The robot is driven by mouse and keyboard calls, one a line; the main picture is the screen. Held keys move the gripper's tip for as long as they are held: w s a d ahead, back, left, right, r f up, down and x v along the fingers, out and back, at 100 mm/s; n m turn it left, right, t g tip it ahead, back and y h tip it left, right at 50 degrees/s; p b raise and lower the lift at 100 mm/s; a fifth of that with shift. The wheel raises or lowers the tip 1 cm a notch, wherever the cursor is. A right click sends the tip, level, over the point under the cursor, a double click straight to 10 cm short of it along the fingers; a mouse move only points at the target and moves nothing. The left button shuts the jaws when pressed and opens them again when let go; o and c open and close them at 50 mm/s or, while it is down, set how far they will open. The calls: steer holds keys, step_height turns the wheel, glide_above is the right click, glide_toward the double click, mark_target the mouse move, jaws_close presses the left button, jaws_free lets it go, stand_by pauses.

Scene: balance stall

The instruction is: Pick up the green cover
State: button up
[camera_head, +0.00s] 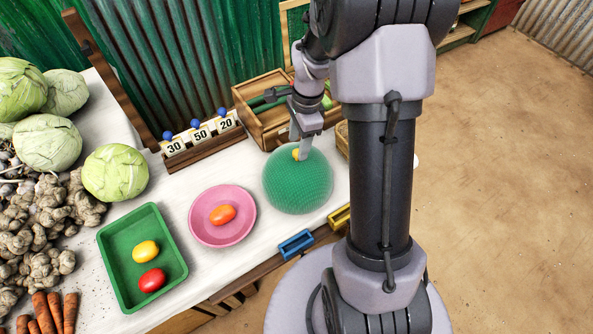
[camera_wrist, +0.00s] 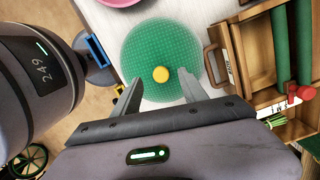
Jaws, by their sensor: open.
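The green cover (camera_head: 297,184) is a mesh dome with a yellow knob on top. It stands on the white table to the right of the pink plate. In the wrist view the cover (camera_wrist: 145,50) fills the upper middle, and its yellow knob (camera_wrist: 161,74) shows clearly. My gripper (camera_head: 302,153) is right above the cover, close to the knob. In the wrist view my gripper (camera_wrist: 157,88) has its two fingers spread apart, with the knob a little beyond and between the tips. What is under the cover is hidden.
A pink plate (camera_head: 196,233) holds an orange tomato. A green tray (camera_head: 114,268) holds a yellow and a red tomato. A wooden crate (camera_head: 262,137) stands just behind the cover. Price signs (camera_head: 200,133) stand behind the plate. Blue (camera_head: 296,244) and yellow holders sit at the front edge.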

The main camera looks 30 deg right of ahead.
mark_target(297, 152)
step_height(297, 152, down, 5)
steer(key=b, duration=0.2)
steer(key=shift+w+a+b, duration=0.1)
steer(key=shift+a+b, duration=0.05)
steer(key=shift+b, duration=0.15)
steer(key=shift+r, duration=0.1)
steer(key=shift+c, duration=1)
jaws_close()
steer(key=shift+s, duration=0.2)
